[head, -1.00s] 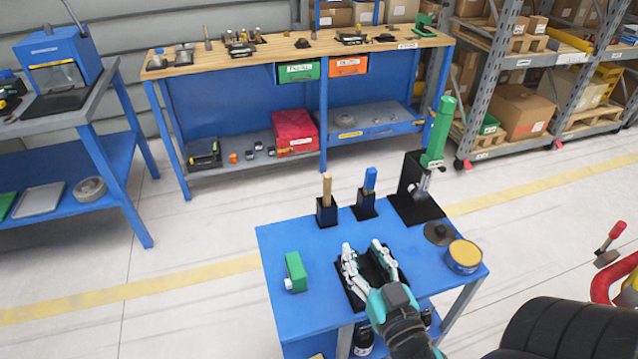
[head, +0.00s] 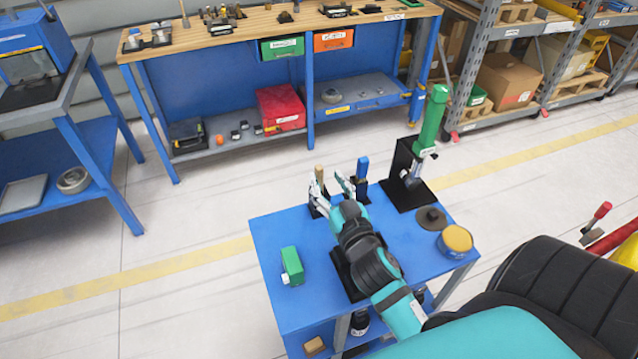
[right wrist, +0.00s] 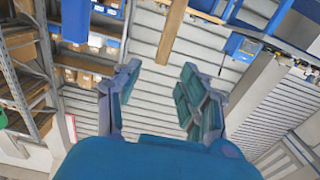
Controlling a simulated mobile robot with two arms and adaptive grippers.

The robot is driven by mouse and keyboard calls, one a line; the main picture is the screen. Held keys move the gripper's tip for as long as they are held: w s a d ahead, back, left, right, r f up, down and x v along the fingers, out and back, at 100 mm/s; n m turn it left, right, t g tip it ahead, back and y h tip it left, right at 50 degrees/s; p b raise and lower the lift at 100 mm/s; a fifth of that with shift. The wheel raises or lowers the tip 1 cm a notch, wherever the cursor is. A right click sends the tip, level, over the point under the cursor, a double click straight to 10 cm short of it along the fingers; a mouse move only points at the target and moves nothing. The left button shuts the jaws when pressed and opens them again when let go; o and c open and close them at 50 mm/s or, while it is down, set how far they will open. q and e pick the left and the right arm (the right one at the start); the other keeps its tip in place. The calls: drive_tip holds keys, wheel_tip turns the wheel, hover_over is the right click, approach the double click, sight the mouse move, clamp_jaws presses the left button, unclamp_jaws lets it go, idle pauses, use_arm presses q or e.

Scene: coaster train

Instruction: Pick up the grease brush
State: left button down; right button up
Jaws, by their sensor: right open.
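Two upright handles stand in small black holders at the back of the blue cart (head: 315,290): a tan wooden handle (head: 319,173) and a blue handle (head: 362,166). Their lower ends are hidden, so I cannot tell for sure which is the grease brush. My right gripper (head: 332,187) is open and empty, its fingers reaching toward the handles, with the tan one near its left finger. In the right wrist view, the tan handle (right wrist: 172,32) hangs from the top edge, beyond the gap between the fingers, and the blue handle (right wrist: 76,20) is at upper left. My left gripper is out of view.
A green hand tool (head: 428,125) on a black stand (head: 401,180), a dark disc (head: 431,218) and a yellow-topped tin (head: 455,240) occupy the cart's right side. A green box (head: 291,265) lies at left. Black tyres (head: 560,285) are at lower right.

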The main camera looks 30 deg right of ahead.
sight(321, 171)
drive_tip(key=p+x, duration=0.1)
drive_tip(key=x, duration=0.3)
drive_tip(key=shift+w+f+p, duration=0.15)
drive_tip(key=shift+w+p, duration=0.2)
drive_tip(key=shift+w, duration=0.05)
drive_tip(key=shift+w+d+f, duration=0.15)
drive_tip(key=shift+w, duration=0.3)
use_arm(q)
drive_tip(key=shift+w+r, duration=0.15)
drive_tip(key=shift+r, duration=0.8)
use_arm(e)
drive_tip(key=shift+s, duration=0.1)
clamp_jaws()
